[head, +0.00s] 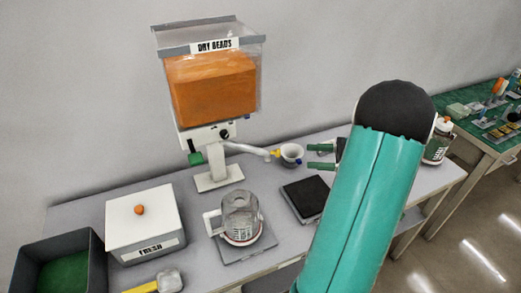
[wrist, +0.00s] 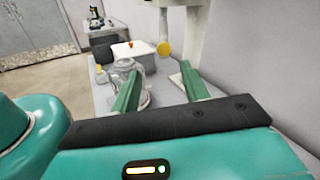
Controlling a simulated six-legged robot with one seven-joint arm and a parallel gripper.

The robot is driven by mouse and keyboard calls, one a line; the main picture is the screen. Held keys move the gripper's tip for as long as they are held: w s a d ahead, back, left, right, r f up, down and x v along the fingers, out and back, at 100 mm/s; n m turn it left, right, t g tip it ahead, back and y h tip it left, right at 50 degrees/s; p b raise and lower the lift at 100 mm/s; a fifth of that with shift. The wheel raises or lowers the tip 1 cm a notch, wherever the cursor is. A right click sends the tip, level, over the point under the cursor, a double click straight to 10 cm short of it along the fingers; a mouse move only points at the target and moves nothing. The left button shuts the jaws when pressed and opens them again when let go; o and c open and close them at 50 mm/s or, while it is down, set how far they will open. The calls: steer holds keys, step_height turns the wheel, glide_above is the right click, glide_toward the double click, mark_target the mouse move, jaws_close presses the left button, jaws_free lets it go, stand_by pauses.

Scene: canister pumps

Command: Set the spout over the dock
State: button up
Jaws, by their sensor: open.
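The dispenser labelled DRY BEADS (head: 210,90) stands at the back of the table with orange contents. Its thin white spout (head: 245,149) reaches right, toward a yellow and blue piece and a round grey-white cup-like end (head: 291,154). A yellow round piece (wrist: 164,48) hangs ahead of my fingers in the wrist view. My gripper (head: 319,157) is open, just right of the cup-like end, with a visible gap. In the wrist view my gripper (wrist: 158,75) has nothing between its green fingers. I cannot tell which item is the dock: a dark square pad (head: 305,197) lies below my gripper.
A clear jug (head: 240,216) stands on a grey plate (head: 248,246) at front centre. A white box marked FRESH (head: 145,222) and a dark bin (head: 55,262) are left. A yellow-handled tool (head: 155,283) lies in front. A bottle (head: 439,142) stands right, behind my arm.

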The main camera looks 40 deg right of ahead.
mark_target(270, 152)
steer(key=x, duration=1.3)
steer(key=shift+w+d, duration=0.2)
steer(key=shift+w, duration=0.05)
jaws_close()
